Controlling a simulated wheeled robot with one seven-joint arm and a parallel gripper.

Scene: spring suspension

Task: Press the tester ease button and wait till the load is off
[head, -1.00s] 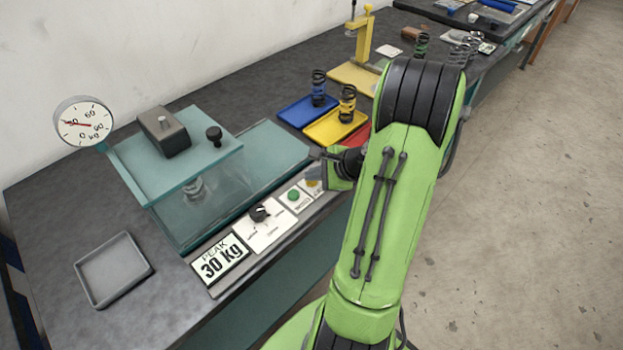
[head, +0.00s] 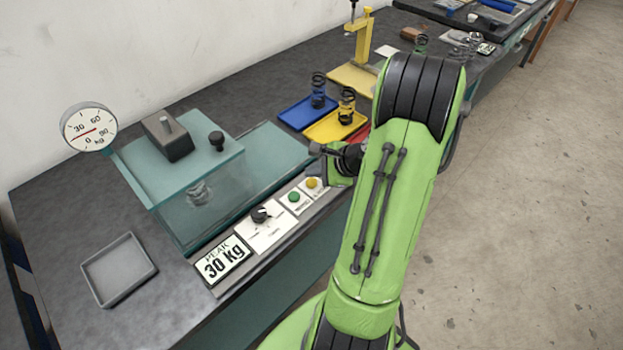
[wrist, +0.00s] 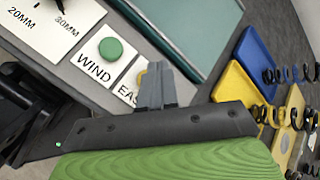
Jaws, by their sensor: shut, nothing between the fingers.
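The yellow ease button (head: 312,184) sits beside the green wind button (head: 294,197) on the tester's front panel. In the wrist view the ease button (wrist: 141,76) is partly hidden by my fingers. The tester (head: 180,165) has a teal top plate over a clear guard, with a spring (head: 200,192) dimly visible inside. The gauge (head: 89,128) needle points lower left, below the 30 mark. The peak display (head: 223,262) reads 30 kg.
A dial knob (head: 261,215) sits left of the buttons. An empty grey tray (head: 119,270) lies at the bench's left. Blue (head: 296,117) and yellow (head: 325,132) trays with springs stand behind my gripper, with a red tray partly hidden by my arm.

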